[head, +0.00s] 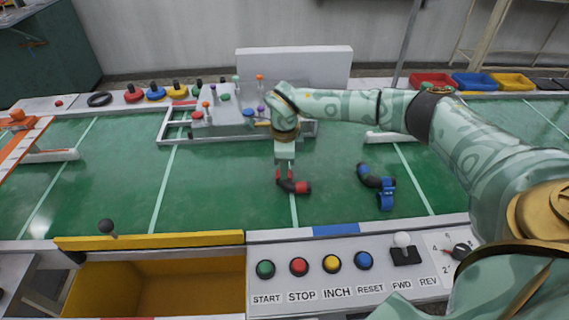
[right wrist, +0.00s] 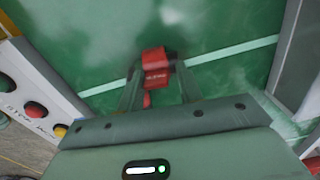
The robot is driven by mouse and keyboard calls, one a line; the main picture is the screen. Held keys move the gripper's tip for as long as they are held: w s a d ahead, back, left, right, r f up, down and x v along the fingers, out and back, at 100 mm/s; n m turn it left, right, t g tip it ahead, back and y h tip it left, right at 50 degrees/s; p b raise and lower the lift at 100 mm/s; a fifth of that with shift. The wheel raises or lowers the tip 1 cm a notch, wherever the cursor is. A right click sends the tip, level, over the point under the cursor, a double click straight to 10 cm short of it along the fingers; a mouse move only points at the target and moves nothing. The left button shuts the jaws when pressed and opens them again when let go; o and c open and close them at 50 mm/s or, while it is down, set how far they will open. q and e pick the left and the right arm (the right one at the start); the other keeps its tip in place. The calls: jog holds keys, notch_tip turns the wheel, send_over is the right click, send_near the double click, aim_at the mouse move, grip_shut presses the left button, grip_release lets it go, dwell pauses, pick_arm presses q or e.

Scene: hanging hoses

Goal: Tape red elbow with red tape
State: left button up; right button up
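The red elbow (head: 301,187), dark with red ends, is at the middle of the green belt, just under my right gripper (head: 284,171). In the right wrist view the elbow's red part (right wrist: 155,70) shows between the two fingers of my right gripper (right wrist: 156,78), close to both. I cannot tell whether the fingers press on it or whether it touches the belt. A red roll-like item (head: 133,94) with a dark knob, perhaps the red tape, stands on the back ledge at the left. My left gripper is not in view.
A blue elbow (head: 370,178) lies on the belt to the right. A grey fixture (head: 225,124) with coloured knobs stands behind. The button panel (head: 340,285) and a yellow bin (head: 160,285) are in front. Left of the gripper the belt is clear.

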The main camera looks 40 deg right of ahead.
pick_arm(q)
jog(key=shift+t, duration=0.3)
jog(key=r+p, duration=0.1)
jog(key=p, duration=0.1)
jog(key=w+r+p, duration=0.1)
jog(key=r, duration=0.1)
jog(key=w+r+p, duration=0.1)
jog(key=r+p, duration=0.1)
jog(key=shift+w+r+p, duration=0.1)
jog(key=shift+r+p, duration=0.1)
jog(key=shift+p, duration=0.15)
pick_arm(e)
notch_tip(320, 180, up, 16)
jog(key=shift+s+r, duration=0.15)
jog(key=shift+s, duration=0.1)
